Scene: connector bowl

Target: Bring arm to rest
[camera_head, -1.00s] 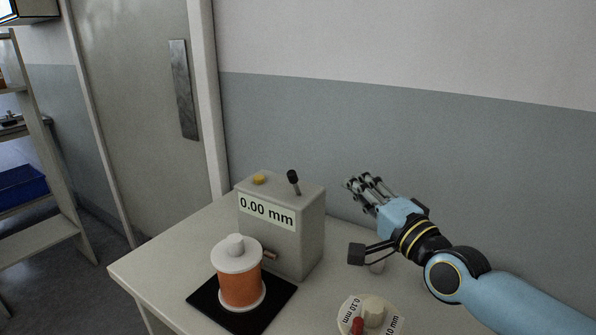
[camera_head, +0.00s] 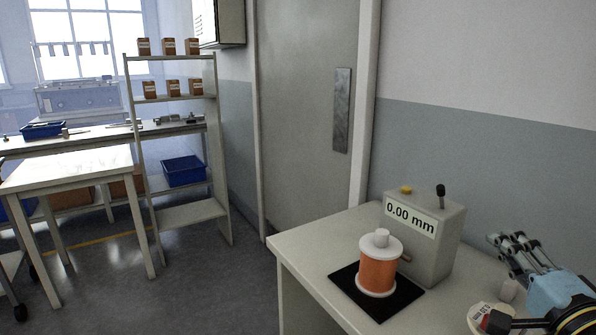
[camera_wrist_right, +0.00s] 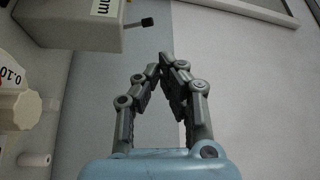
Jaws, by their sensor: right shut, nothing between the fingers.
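My right gripper (camera_head: 508,240) is at the right edge of the head view, raised over the right part of the white table (camera_head: 312,245). In the right wrist view its fingertips (camera_wrist_right: 163,66) come together with nothing between them, so it is shut and empty. It is beside the grey gauge box (camera_head: 432,254) with the 0.00 mm display, apart from it. The gauge box also shows at the upper left of the right wrist view (camera_wrist_right: 75,22). My left gripper is in neither view.
An orange spool (camera_head: 378,272) stands on a black mat (camera_head: 400,300) left of the gauge box. A round labelled dial (camera_head: 480,318) sits near my right wrist, partly hidden. A shelf rack (camera_head: 190,215), a workbench (camera_head: 75,165) and open floor lie to the left. A wall stands behind the table.

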